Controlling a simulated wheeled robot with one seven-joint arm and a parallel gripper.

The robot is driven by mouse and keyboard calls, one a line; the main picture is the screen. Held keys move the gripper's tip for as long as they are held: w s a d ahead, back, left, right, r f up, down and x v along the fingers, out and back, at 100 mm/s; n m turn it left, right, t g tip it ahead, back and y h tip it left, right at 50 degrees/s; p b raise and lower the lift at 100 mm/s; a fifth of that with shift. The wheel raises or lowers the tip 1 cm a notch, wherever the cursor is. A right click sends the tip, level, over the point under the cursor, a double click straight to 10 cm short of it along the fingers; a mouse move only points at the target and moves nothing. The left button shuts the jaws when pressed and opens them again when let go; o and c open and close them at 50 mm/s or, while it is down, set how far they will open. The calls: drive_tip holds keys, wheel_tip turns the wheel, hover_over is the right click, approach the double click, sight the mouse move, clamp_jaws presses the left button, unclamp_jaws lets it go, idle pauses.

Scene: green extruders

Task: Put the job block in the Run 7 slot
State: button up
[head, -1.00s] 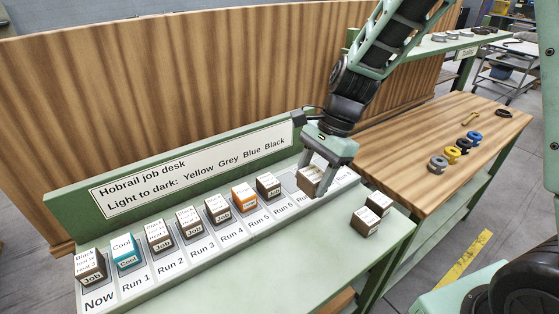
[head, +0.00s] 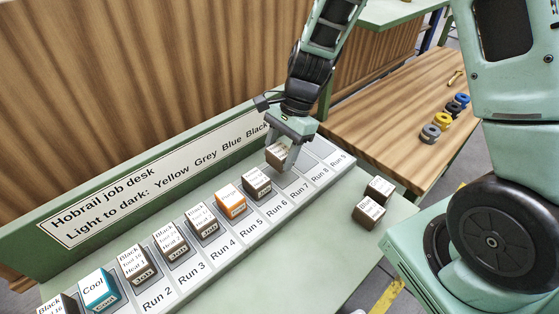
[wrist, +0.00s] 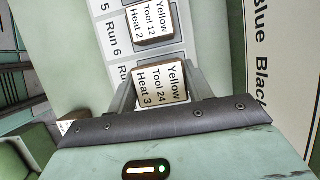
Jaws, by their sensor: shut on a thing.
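My gripper (head: 282,158) is shut on a job block (head: 277,155), a brown cube with a white top. In the wrist view the held block (wrist: 158,84) reads Yellow, Tool 24, Heat 3. It is at the Run 7 slot, beside the Run 7 label (head: 300,190), roughly square with the row. I cannot tell whether it rests in the slot or hovers just above, as the fingers and block hide the slot. The block in Run 6 (head: 256,183), reading Yellow, Tool 12, Heat 2, is its close neighbour and also shows in the wrist view (wrist: 150,22).
An orange block (head: 230,205), several brown job blocks and a teal Cool block (head: 99,288) fill the lower runs. Run 8 and Run 9 look empty. Two loose blocks (head: 380,188) (head: 369,212) stand on the desk's right. The sign board (head: 150,180) rises behind the row.

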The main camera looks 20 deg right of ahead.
sight(280, 164)
drive_tip(key=shift+f, duration=1.75)
drive_tip(key=shift+f, duration=0.1)
drive_tip(key=shift+f, duration=0.15)
drive_tip(key=o, duration=1)
